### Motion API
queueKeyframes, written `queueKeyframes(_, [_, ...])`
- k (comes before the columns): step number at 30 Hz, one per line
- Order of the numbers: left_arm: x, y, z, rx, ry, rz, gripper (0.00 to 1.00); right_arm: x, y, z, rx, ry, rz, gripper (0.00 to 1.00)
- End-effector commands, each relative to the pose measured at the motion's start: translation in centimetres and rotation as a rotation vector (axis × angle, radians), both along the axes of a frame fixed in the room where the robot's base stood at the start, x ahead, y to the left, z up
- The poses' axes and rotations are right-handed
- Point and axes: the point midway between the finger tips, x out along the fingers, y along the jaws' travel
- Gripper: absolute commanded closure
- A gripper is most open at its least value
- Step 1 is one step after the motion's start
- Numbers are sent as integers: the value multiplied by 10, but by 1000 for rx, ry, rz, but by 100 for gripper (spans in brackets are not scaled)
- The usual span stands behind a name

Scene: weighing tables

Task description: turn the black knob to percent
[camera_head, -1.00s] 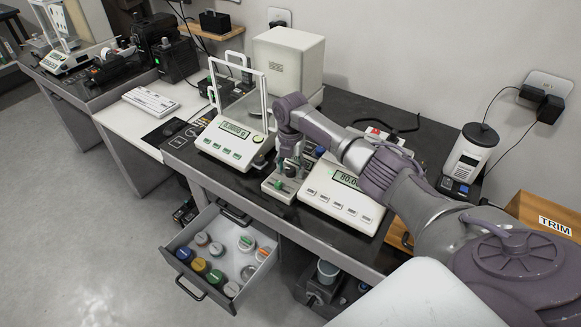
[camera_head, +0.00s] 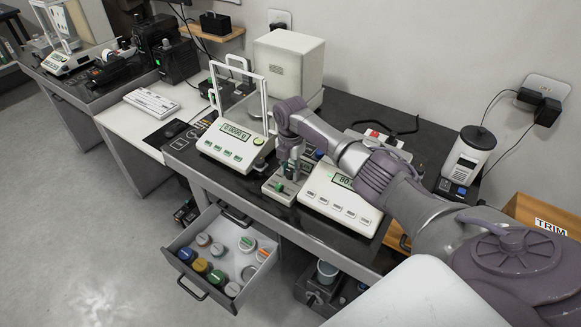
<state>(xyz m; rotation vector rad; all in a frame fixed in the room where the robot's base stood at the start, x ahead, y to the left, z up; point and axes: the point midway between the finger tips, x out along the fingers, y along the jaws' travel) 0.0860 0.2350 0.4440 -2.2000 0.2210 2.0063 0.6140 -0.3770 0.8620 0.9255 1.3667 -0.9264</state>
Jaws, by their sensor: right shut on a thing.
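My right gripper (camera_head: 291,175) points down over a small pale control box (camera_head: 273,196) between the two scales. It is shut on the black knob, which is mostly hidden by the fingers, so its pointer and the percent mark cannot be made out. A green control (camera_head: 279,186) shows on the box, left of the fingers. The right scale (camera_head: 338,207) has its green display (camera_head: 343,180) partly covered by my right arm. My left gripper is not in view.
A glass-shielded balance (camera_head: 233,146) stands left of the box, a beige cabinet (camera_head: 289,62) behind. An open drawer (camera_head: 188,284) with several coloured-lid jars juts out below the dark table. A white-and-black device (camera_head: 467,155) and a wooden TRIM box (camera_head: 541,215) stand right.

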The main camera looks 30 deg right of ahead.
Motion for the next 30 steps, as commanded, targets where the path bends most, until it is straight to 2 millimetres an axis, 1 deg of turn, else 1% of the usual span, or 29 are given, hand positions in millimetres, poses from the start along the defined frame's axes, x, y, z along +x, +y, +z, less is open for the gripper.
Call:
queueKeyframes(1, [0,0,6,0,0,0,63,1,1,4,1,-2,-43,100])
queueKeyframes(9, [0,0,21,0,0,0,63,1,0,4,1,-3,-301,100])
queueKeyframes(30, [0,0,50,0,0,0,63,1,0,3,-1,-3,-965,100])
